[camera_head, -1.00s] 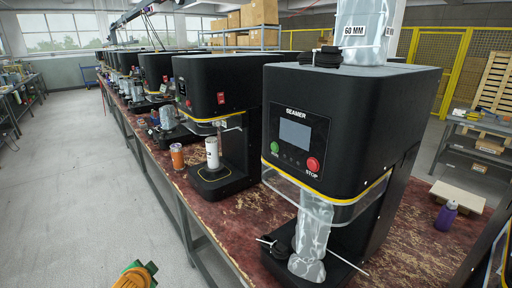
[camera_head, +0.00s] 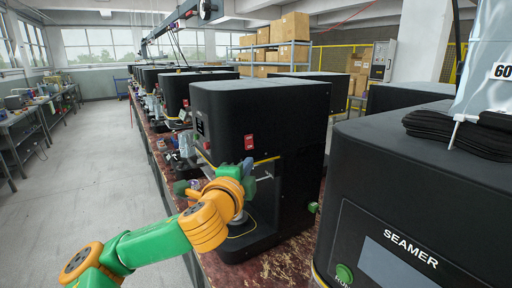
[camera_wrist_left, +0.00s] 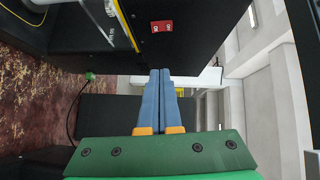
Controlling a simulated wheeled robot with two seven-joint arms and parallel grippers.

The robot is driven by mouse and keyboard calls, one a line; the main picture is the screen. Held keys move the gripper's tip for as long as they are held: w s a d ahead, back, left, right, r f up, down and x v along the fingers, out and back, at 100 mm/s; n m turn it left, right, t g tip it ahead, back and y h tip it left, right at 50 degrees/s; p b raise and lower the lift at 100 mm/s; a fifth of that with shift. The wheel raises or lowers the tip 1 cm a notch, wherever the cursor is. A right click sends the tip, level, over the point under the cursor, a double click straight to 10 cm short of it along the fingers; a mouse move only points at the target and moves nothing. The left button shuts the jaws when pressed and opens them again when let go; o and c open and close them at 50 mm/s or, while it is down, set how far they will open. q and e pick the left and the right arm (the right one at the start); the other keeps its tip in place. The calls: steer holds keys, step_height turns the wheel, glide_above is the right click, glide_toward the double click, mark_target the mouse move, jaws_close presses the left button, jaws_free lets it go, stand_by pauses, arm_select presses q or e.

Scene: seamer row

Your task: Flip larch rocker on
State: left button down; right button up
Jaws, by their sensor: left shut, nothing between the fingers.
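A red rocker switch (camera_head: 249,142) is on the side of the second black seamer (camera_head: 285,110). It also shows in the wrist view (camera_wrist_left: 162,26), with white marks on two halves. I cannot read a larch label, nor tell which way the rocker is tipped. My left gripper (camera_head: 249,167) is just below the rocker in the head view, its fingers partly hidden by my wrist. In the wrist view its blue-grey fingers (camera_wrist_left: 160,72) are together and empty, and the rocker is apart from their tips. My right gripper is not in view.
The near seamer (camera_head: 400,170) fills the right side, with a green run button (camera_head: 344,273) and a dark folded bundle (camera_head: 462,130) on top. A green knob (camera_head: 313,207) sits low by the second seamer. The grey aisle floor (camera_head: 90,170) at left is clear.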

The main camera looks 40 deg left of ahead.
arm_select(q)
steer(key=p, duration=0.5)
glide_toward(253, 145)
steer(key=w+d, duration=0.1)
steer(key=w, duration=0.3)
steer(key=a, duration=0.1)
steer(key=a+p, duration=0.1)
steer(key=w+a, duration=0.1)
steer(key=shift+a+f, duration=0.35)
steer(key=shift+a, duration=0.05)
steer(key=shift+w, duration=0.1)
